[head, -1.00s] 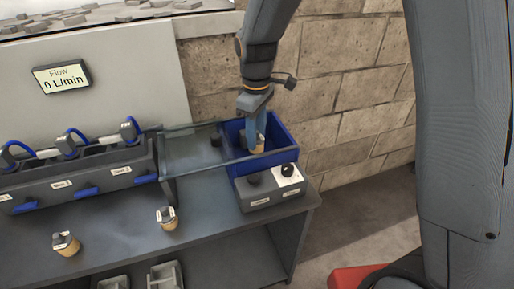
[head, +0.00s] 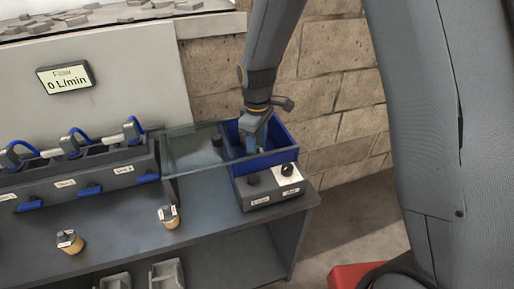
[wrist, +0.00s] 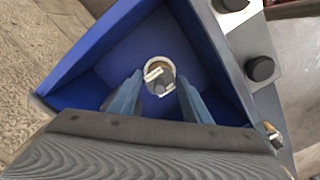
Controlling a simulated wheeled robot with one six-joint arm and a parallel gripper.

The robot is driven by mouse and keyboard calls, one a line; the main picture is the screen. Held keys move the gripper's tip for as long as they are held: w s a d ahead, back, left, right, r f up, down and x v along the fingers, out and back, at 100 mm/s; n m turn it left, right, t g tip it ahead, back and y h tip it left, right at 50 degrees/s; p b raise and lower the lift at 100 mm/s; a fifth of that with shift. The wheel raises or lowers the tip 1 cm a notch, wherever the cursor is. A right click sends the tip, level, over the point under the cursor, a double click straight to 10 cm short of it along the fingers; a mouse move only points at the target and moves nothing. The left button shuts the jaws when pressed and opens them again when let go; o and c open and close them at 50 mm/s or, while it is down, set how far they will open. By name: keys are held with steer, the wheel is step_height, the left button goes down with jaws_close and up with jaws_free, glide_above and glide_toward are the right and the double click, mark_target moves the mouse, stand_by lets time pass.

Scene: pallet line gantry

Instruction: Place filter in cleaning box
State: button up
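The blue cleaning box (head: 266,163) stands at the right end of the bench. My gripper (head: 250,148) reaches down into it, fingertips below the rim. In the wrist view, a round filter (wrist: 158,76) with a grey top and pale ring is inside the box, between and just past the fingertips. My gripper (wrist: 160,92) looks open, with a narrow gap on each side of the filter. In the head view the box's front wall hides this filter. Two other tan filters with dark tops stand on the bench, one near the middle (head: 169,217) and one to the left (head: 70,242).
A control block with two dark knobs (head: 270,190) sits before the box. A clear panel (head: 195,165) runs along the box's left side. A dark filter rack with blue handles (head: 80,185) stands left. The display (head: 65,78) reads 0 L/min. A brick wall is behind.

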steer(key=shift+o, duration=0.9)
step_height(320, 180, up, 12)
steer(key=b, duration=0.3)
steer(key=s+d+m, duration=0.2)
steer(key=d, duration=0.1)
steer(key=s+d+f+m, duration=0.1)
steer(key=s+d, duration=0.1)
steer(key=d, duration=0.1)
steer(key=s+d+f+m, duration=0.1)
steer(key=s+d+m, duration=0.1)
steer(key=d, duration=0.1)
steer(key=shift+s+d+f+m, duration=0.15)
steer(key=shift+f+m, duration=0.05)
steer(key=shift+m, duration=0.1)
steer(key=s+d+f+m+t, duration=0.1)
steer(key=s+d+f+m, duration=0.2)
steer(key=s+d+m, duration=0.3)
steer(key=s+d, duration=0.1)
steer(key=s, duration=0.2)
steer(key=shift+f+m, duration=0.2)
steer(key=shift+m, duration=0.1)
steer(key=shift+s, duration=0.1)
